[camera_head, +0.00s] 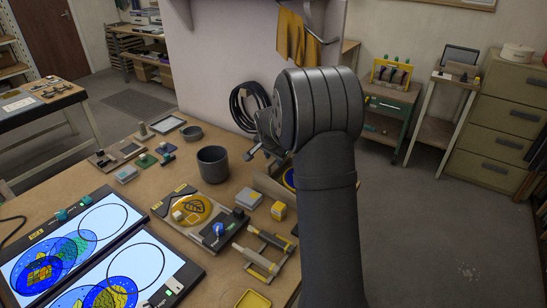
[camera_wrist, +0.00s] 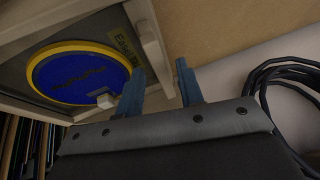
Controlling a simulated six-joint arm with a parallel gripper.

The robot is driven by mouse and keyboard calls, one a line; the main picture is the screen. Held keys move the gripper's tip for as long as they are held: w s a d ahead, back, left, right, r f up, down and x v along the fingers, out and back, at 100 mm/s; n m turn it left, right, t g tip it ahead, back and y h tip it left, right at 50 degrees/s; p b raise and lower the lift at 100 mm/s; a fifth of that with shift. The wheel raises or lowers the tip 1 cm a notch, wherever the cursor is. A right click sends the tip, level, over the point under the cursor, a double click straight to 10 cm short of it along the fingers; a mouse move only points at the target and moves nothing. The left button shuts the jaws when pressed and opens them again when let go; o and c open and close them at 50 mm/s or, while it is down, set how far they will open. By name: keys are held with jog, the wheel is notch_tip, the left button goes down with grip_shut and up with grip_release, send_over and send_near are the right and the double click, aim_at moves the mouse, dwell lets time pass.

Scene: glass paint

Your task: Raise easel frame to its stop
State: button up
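The easel frame shows in the wrist view as a pale wooden surround (camera_wrist: 150,40) with an "Easel" label and a blue disc (camera_wrist: 80,72) with a yellow rim. In the head view my arm hides most of the easel; a pale board edge (camera_head: 268,186) and a bit of the blue and yellow disc show beside it. My gripper (camera_wrist: 160,88) has its two blue fingers apart. The end of a wooden rail of the frame shows between them; I cannot tell if either finger touches it. In the head view my gripper (camera_head: 257,149) is above the table's far right part, largely hidden.
A dark cup (camera_head: 212,164) stands left of my gripper. A coiled black cable (camera_head: 247,106) hangs on the wall behind; it also shows in the wrist view (camera_wrist: 285,85). Light panels with coloured discs, a yellow-disc board (camera_head: 190,212) and small blocks crowd the table.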

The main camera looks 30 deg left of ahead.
jog(key=shift+c, duration=0.4)
grip_shut()
jog(key=shift+r, duration=0.1)
